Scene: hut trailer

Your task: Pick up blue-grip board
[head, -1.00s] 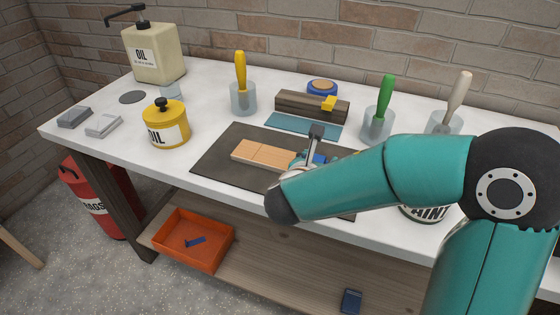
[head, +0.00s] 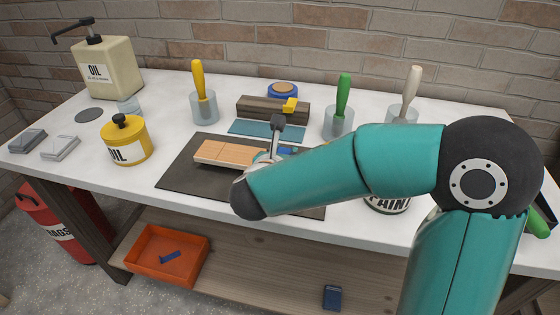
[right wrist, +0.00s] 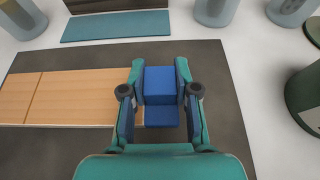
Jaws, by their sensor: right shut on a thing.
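The blue-grip board is a pale wooden board (head: 225,153) with a blue grip block at its right end. It appears slightly above the dark mat (head: 180,172) in the head view. In the right wrist view the wood (right wrist: 70,97) reaches left from the blue grip (right wrist: 160,85). My right gripper (right wrist: 160,92) is shut on the blue grip, one finger on each side. In the head view my right forearm hides most of the gripper and part of the grip. My left gripper is in neither view now.
A yellow oil tin (head: 128,145) stands left of the mat. Behind it are a teal strip (head: 265,128), a dark wooden block (head: 262,108) and handled tools in glass cups (head: 338,122). A paint can (head: 388,204) stands to the right. An orange tray (head: 150,262) sits on the lower shelf.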

